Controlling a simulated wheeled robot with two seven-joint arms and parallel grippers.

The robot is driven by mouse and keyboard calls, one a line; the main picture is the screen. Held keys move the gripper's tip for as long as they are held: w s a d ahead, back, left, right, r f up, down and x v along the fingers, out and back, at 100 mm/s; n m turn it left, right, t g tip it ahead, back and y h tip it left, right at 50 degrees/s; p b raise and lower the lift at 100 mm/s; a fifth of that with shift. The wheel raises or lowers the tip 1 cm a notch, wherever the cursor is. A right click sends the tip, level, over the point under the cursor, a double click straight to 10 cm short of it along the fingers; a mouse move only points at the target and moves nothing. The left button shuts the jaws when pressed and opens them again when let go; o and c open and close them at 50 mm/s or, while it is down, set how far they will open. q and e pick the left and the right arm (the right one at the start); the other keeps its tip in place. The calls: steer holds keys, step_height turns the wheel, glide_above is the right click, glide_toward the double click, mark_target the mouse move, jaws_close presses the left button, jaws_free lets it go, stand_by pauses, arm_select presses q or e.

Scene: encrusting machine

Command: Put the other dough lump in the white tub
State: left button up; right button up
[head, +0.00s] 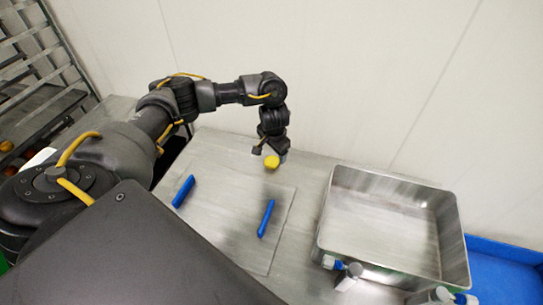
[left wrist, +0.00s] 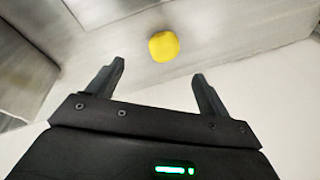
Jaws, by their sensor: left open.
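A yellow dough lump (head: 271,162) rests on the metal worktop near the back wall. In the left wrist view the lump (left wrist: 163,46) lies beyond the fingertips, roughly in line with the gap between them. My left gripper (head: 269,153) is open and empty, right by the lump in the head view; its two fingers (left wrist: 158,70) stand wide apart and do not close on it. I cannot make out a white tub for certain in either view. My right gripper is not in view.
Two blue handles (head: 183,191) (head: 266,218) lie on the steel surface. A deep, empty steel tray (head: 325,215) stands to the right, with grey and blue fittings (head: 348,275) at its front. A rack (head: 45,62) stands at far left. The wall (head: 330,60) is close behind.

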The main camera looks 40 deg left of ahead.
mark_target(272, 159)
arm_select(q)
steer(key=n, duration=0.4)
steer(key=shift+w+a+n, duration=0.15)
steer(key=shift+a+n, duration=0.1)
steer(key=shift+n, duration=0.05)
steer(key=b+x, duration=0.4)
steer(key=x, duration=0.2)
steer(key=shift+w+a, duration=0.1)
steer(key=b+x, duration=0.1)
steer(key=x, duration=0.3)
steer(key=shift+w+a+f, duration=0.15)
steer(key=shift+f, duration=0.15)
steer(key=c, duration=1.2)
steer(key=shift+r, duration=0.55)
steer(key=shift+w+v, duration=0.2)
steer(key=shift+v, duration=0.95)
steer(key=s+d+r+p, duration=0.7)
steer(key=s+r+p, duration=0.2)
steer(key=s+r, duration=0.1)
steer(key=shift+s+d+p, duration=0.35)
steer(key=shift+s+p, duration=0.05)
steer(key=shift+s, duration=0.45)
